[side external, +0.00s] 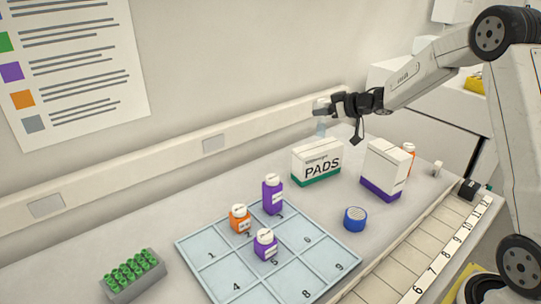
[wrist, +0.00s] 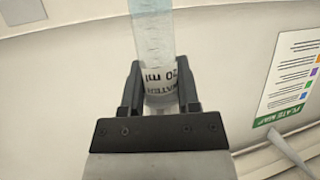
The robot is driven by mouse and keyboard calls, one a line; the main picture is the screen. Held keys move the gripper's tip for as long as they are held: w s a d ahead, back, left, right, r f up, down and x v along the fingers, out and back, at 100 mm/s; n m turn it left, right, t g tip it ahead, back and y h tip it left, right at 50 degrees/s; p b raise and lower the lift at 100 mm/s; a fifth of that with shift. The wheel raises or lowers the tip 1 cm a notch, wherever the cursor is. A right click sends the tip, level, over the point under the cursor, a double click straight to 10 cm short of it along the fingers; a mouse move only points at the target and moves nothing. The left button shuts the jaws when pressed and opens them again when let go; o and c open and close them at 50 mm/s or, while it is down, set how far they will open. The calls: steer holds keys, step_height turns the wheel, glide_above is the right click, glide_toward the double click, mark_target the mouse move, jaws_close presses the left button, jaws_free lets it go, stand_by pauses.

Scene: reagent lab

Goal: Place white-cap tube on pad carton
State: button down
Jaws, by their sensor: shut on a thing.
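My gripper (side external: 322,108) is shut on a clear, pale-blue tube, and its fingers also show in the wrist view (wrist: 160,95). In the wrist view the tube (wrist: 154,35) runs up out of the picture, with a pale band printed "20 ml" between the fingers. In the side external view the tube (side external: 320,129) hangs down from my gripper and looks small and faint. I cannot make out its cap. The pad carton (side external: 316,165), white with a green base and "PADS" on it, stands on the bench below the tube. The tube appears apart from its top.
A white carton with a purple base (side external: 385,170) stands to the right, an orange bottle (side external: 410,153) behind it. A blue round container (side external: 355,219) stands in front. Purple and orange bottles stand on the numbered grid (side external: 215,275). A green-topped rack (side external: 133,277) is at left.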

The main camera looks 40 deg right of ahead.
mark_target(321, 120)
steer(key=shift+w+f, duration=0.2)
steer(key=shift+f, duration=1.55)
steer(key=shift+f, duration=0.2)
steer(key=shift+c, duration=1.6)
jaws_free()
steer(key=shift+r, duration=0.2)
steer(key=shift+s+d+r, duration=0.2)
steer(key=shift+s+r, duration=0.05)
steer(key=shift+s, duration=0.25)
steer(key=v, duration=1.1)
steer(key=shift+f, duration=0.1)
